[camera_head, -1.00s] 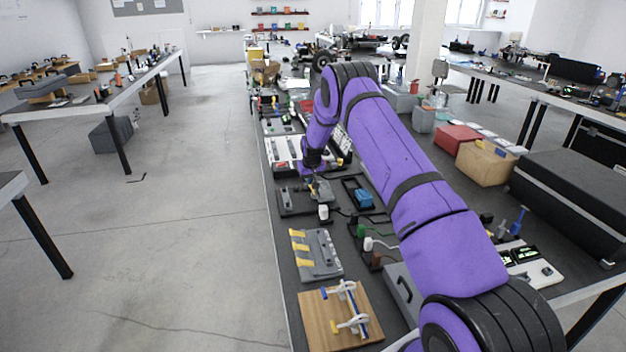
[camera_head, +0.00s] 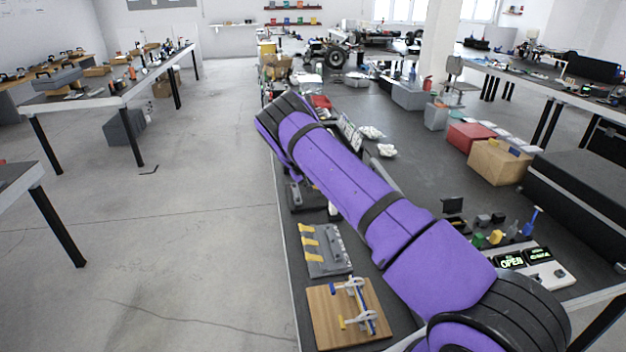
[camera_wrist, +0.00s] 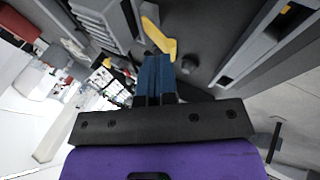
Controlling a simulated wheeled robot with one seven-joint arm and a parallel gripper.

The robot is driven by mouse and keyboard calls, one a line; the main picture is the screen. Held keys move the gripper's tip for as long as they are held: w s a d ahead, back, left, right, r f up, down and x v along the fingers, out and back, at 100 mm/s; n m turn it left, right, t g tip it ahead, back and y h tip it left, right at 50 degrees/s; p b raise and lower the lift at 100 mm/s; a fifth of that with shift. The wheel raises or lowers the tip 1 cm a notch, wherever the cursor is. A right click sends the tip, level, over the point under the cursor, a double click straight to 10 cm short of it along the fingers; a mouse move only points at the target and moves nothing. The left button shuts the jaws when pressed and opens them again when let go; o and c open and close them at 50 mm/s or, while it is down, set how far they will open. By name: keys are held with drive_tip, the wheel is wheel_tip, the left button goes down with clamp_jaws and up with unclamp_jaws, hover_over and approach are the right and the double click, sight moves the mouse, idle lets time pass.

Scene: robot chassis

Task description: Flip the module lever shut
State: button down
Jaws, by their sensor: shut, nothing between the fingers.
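In the wrist view a yellow lever (camera_wrist: 160,38) stands out from dark surroundings beside a grey ribbed module body (camera_wrist: 103,20). My gripper (camera_wrist: 155,58) has its blue fingers shut and empty, with the tips close to the lever. I cannot tell if they touch it. In the head view my purple arm hides the gripper and the lever.
A grey slotted rail (camera_wrist: 262,42) lies right of the fingers in the wrist view. In the head view, a grey plate with yellow pieces (camera_head: 325,250), a wooden board with clamps (camera_head: 348,312) and a display reading OPEN (camera_head: 510,262) sit on the bench.

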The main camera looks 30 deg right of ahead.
drive_tip(key=shift+s+d+f, duration=0.1)
drive_tip(key=shift+s+d, duration=0.05)
drive_tip(key=shift+d, duration=0.55)
drive_tip(key=shift+r, duration=0.35)
wheel_tip(320, 180, up, 4)
drive_tip(key=shift+a+r, duration=0.1)
drive_tip(key=shift+a, duration=0.05)
drive_tip(key=v, duration=0.9)
drive_tip(key=shift+a, duration=0.3)
